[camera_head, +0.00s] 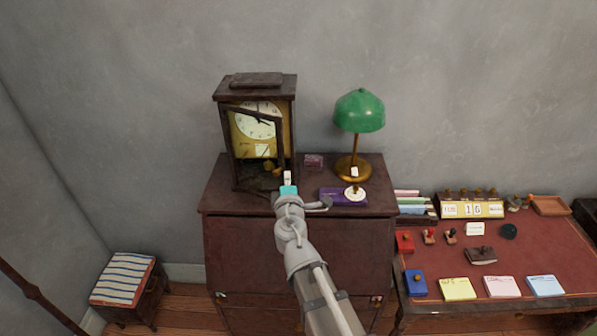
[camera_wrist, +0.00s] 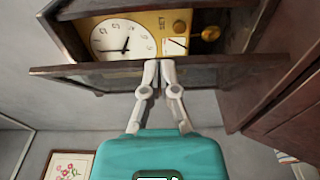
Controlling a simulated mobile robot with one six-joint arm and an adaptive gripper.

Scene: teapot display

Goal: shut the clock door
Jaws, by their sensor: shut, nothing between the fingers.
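The dark wooden clock (camera_head: 222,97) stands upright on the cabinet, with a white dial and yellow face. Its door (camera_wrist: 90,73) is a dark frame, ajar, standing out from the case in the wrist view. The dial (camera_wrist: 121,38) shows behind it. My gripper (camera_head: 288,175) is in front of the clock's lower right side in the head view. In the wrist view its two fingers (camera_wrist: 159,64) are close together, with nothing between them. Their tips overlap the door frame; I cannot tell whether they touch it.
The dark cabinet (camera_head: 240,240) bears the clock, a green lamp (camera_head: 359,112), a purple box (camera_head: 333,196) and a small box (camera_head: 313,161). A red-topped desk (camera_head: 540,250) with stamps and note pads is at right. A striped stool (camera_head: 124,279) is at lower left.

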